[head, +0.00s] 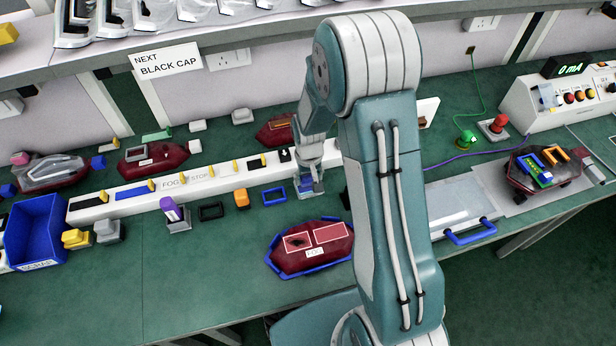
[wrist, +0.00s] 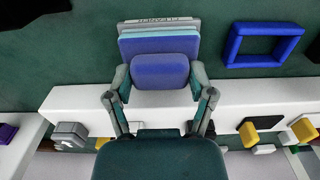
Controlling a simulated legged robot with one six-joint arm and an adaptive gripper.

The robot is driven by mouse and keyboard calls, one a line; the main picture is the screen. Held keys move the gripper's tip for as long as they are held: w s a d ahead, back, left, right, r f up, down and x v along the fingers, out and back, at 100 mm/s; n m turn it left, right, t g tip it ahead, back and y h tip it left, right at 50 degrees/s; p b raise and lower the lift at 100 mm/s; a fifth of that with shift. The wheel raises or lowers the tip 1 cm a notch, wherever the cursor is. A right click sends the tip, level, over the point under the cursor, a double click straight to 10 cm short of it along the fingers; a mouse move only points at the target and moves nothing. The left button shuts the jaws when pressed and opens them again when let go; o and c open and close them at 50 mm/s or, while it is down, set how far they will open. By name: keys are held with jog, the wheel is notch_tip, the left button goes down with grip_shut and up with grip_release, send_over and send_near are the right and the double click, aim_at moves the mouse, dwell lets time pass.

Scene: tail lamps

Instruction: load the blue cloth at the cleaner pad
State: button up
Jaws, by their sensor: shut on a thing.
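My gripper (wrist: 160,82) is shut on the blue cloth (wrist: 160,70), a rounded blue piece with one finger at each side. In the head view my gripper (head: 312,182) reaches down to the long white rail, partly hidden by my arm. The cleaner pad (wrist: 160,31) has a grey base with upside-down lettering and teal and blue layers; it lies just beyond the cloth in the wrist view. The cloth overlaps the pad in that view; whether they touch I cannot tell. In the head view the pad (head: 306,194) is small and partly covered.
A blue frame (head: 274,196) and a black frame (head: 211,212) lie left of the pad. A red lamp (head: 310,247) rests in a blue cradle in front. The white rail (head: 225,177) runs behind. A purple-topped stick (head: 171,212) stands in a grey holder at left.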

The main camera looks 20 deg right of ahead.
aim_at(308, 178)
jog(key=shift+s, duration=0.1)
dwell(0.3)
jog(key=shift+r, duration=3.45)
